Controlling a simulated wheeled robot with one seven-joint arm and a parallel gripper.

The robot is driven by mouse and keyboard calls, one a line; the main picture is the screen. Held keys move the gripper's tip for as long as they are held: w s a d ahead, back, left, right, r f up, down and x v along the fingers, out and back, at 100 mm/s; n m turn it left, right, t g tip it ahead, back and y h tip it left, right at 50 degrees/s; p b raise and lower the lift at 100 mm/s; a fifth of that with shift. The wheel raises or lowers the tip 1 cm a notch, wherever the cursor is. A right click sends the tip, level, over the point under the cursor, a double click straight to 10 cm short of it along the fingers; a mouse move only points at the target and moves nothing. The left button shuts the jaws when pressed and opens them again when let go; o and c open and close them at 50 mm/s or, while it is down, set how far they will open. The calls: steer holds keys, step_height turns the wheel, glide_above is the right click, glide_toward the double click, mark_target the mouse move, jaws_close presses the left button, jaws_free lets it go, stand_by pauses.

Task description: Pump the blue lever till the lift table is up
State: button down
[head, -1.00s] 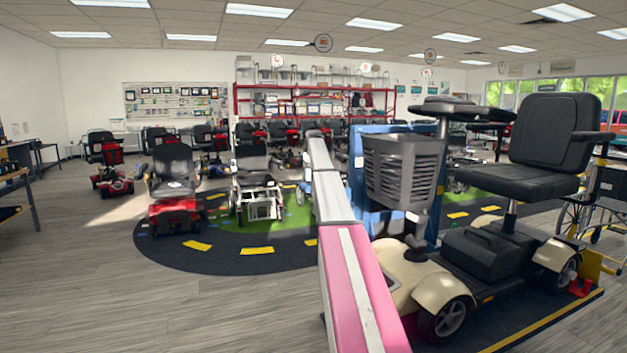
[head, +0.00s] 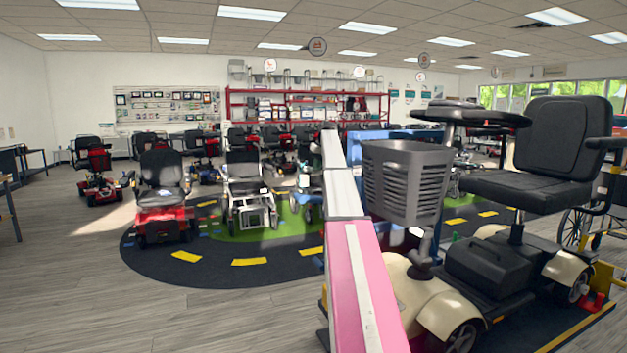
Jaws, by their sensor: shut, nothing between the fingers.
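I cannot make out the blue lever or the lift table for certain. A blue upright panel (head: 398,139) shows partly behind the grey basket of a cream and black scooter at the right; most of it is hidden, and I cannot tell what it belongs to. My gripper does not show, so its place relative to the lever cannot be seen.
The cream and black scooter (head: 483,262) fills the right side, close by. A long pink and white boxy form, possibly mine, rises from bottom centre. A red scooter (head: 163,196) and others stand farther back. The grey floor (head: 70,290) at left is clear.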

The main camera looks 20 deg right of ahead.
mark_target(309, 196)
steer(key=x, duration=1.3)
steer(key=shift+f, duration=0.1)
steer(key=shift+s+a+f+h, duration=0.1)
steer(key=shift+a+f+h, duration=0.35)
steer(key=shift+f, duration=0.3)
step_height(309, 196, down, 10)
steer(key=h, duration=0.4)
steer(key=shift+a, duration=0.35)
steer(key=shift+s, duration=0.1)
steer(key=a+v, duration=0.1)
steer(key=v, duration=1.4)
